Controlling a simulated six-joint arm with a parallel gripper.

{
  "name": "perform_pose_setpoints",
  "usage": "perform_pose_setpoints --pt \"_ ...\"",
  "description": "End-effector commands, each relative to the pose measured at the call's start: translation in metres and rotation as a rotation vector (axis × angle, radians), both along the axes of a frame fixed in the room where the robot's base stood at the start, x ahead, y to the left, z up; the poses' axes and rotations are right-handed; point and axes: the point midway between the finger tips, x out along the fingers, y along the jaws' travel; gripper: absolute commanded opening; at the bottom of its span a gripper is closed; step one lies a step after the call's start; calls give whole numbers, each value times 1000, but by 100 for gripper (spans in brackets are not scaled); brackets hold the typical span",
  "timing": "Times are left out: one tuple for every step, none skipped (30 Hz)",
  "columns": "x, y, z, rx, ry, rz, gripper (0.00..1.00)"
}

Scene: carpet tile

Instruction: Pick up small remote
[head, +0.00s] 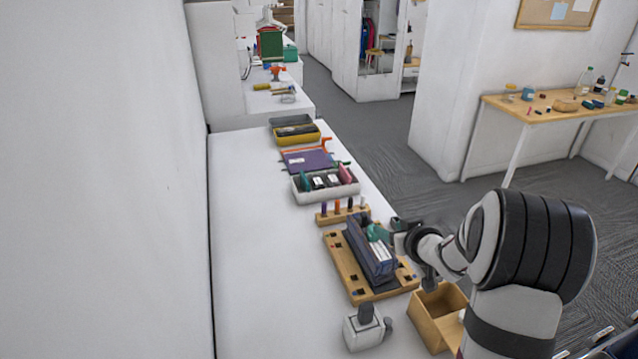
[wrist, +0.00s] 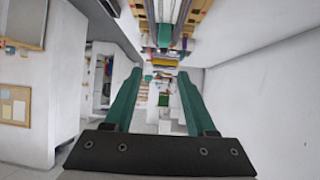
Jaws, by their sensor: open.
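I cannot pick out a small remote for certain in either view. A white bin (head: 325,194) on the long white table holds small dark and coloured items, too small to name. My gripper (head: 376,233) has teal fingers and is at a dark blue box-like holder (head: 364,252) on a wooden rack; I cannot tell whether they touch. In the wrist view my gripper (wrist: 158,76) is open, its two teal fingers apart with nothing held between them.
The wooden rack (head: 352,284) lies under the holder. A wooden peg strip (head: 330,219), a purple folder (head: 307,160) and a yellow bin (head: 297,138) stand farther along. An open wooden box (head: 431,327) and a grey-white device (head: 363,334) are nearer. The table's left side is clear.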

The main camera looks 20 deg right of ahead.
Motion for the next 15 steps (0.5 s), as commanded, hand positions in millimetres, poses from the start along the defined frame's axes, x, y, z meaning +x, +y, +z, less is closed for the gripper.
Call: perform_pose_setpoints --pt "2 -1 -6 12 -16 28 56" --pt "3 -1 -8 15 -26 43 56" --pt "7 0 -11 19 -33 57 56" --pt "12 0 -13 19 -36 62 56" --pt "18 1 -16 20 -38 65 56" --pt "28 2 -22 21 -37 66 56" --pt "36 2 -26 20 -37 67 56" --pt "44 2 -30 20 -37 67 56" --pt "54 2 -36 20 -37 65 56" --pt "61 2 -39 20 -38 65 56" --pt "67 2 -43 19 -37 65 56" --pt "74 2 -47 19 -37 64 56" --pt "79 2 -49 19 -38 64 56" --pt "84 2 -52 19 -38 64 56" --pt "89 2 -54 19 -38 64 56"
